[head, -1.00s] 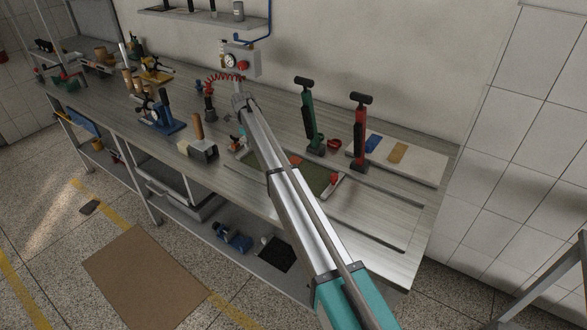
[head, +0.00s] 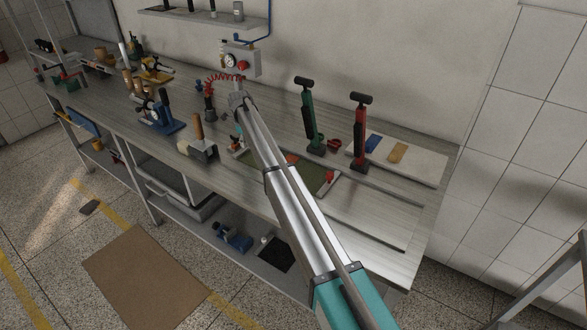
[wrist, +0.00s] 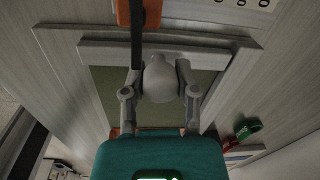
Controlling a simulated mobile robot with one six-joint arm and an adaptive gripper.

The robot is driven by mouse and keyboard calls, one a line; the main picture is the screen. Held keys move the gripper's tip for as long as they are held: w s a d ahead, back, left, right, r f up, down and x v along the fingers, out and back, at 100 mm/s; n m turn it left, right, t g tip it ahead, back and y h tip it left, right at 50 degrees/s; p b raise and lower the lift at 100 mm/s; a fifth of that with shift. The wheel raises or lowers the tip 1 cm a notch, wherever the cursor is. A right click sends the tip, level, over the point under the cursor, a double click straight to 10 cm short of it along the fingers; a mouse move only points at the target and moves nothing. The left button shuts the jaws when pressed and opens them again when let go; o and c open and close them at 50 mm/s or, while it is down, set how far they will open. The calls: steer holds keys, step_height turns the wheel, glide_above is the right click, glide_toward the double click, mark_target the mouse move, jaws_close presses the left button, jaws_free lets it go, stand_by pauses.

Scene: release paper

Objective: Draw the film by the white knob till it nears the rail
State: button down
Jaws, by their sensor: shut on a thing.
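In the wrist view, my gripper (wrist: 160,90) is shut on the white knob (wrist: 160,78), with one finger against each side. The olive-green film (wrist: 112,98) shows beneath and beside the fingers. A pale grey bar (wrist: 100,52) crosses just beyond the knob; I cannot tell whether the knob is fixed to it or whether it is the rail. In the head view, the olive surface (head: 318,178) lies on the bench, partly hidden by my arm. My gripper is mostly hidden there, and the knob cannot be made out.
A green upright tool (head: 309,122) and a red one (head: 359,135) stand right of my arm. A wooden-handled block (head: 200,145) stands left. An orange part with a black strip (wrist: 137,12) is above the bar in the wrist view. The bench's front right (head: 375,235) is mostly clear.

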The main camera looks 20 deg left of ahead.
steer(key=shift+a, duration=0.3)
stand_by(0.5)
steer(key=shift+c, duration=1.5)
jaws_free()
steer(key=shift+d, duration=0.1)
steer(key=s+d, duration=0.1)
steer(key=d, duration=0.9)
steer(key=s+d, duration=0.1)
steer(key=d, duration=0.4)
steer(key=shift+s, duration=0.35)
steer(key=shift+d+r, duration=0.15)
steer(key=shift+r, duration=0.1)
steer(key=shift+r+p, duration=0.75)
steer(key=shift+p, duration=0.25)
steer(key=shift+s, duration=0.1)
